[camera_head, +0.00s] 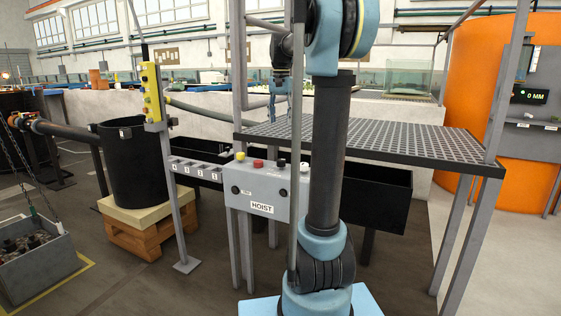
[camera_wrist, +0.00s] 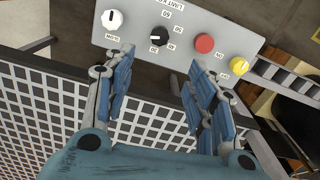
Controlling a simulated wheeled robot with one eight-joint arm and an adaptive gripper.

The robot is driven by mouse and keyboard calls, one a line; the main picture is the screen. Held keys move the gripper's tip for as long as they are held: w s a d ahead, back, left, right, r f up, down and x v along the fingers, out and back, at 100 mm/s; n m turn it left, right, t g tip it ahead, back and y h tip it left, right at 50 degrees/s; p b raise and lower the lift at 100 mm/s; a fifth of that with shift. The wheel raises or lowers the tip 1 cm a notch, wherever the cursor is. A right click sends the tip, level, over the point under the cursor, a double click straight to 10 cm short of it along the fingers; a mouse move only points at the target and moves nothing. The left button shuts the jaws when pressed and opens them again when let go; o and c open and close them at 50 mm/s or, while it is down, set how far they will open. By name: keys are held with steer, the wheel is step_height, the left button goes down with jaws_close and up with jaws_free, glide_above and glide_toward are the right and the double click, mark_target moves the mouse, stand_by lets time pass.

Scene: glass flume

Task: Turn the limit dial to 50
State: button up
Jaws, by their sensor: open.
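The limit dial is a black knob (camera_wrist: 159,36) with a pale pointer mark, on the sloped top of the grey hoist box (camera_wrist: 225,30). In the wrist view the box appears upside down, with small numbers around the dial. The pointer's exact reading is too small to tell. The dial also shows in the head view (camera_head: 282,163), partly beside my arm. My gripper (camera_wrist: 160,58) is open and empty, its fingers apart near the box edge, with the dial between and beyond their tips. It shows no contact with the dial. In the head view my arm partly hides it.
A white knob (camera_wrist: 112,19), a red button (camera_wrist: 204,43) and a yellow button (camera_wrist: 239,66) flank the dial. A dark grating shelf (camera_head: 400,142) lies behind the box. A yellow pendant post (camera_head: 152,92) and black bucket (camera_head: 130,170) stand left.

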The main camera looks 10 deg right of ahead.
mark_target(281, 159)
step_height(281, 159, down, 17)
steer(key=shift+f, duration=0.2)
stand_by(0.6)
steer(key=c, duration=1.1)
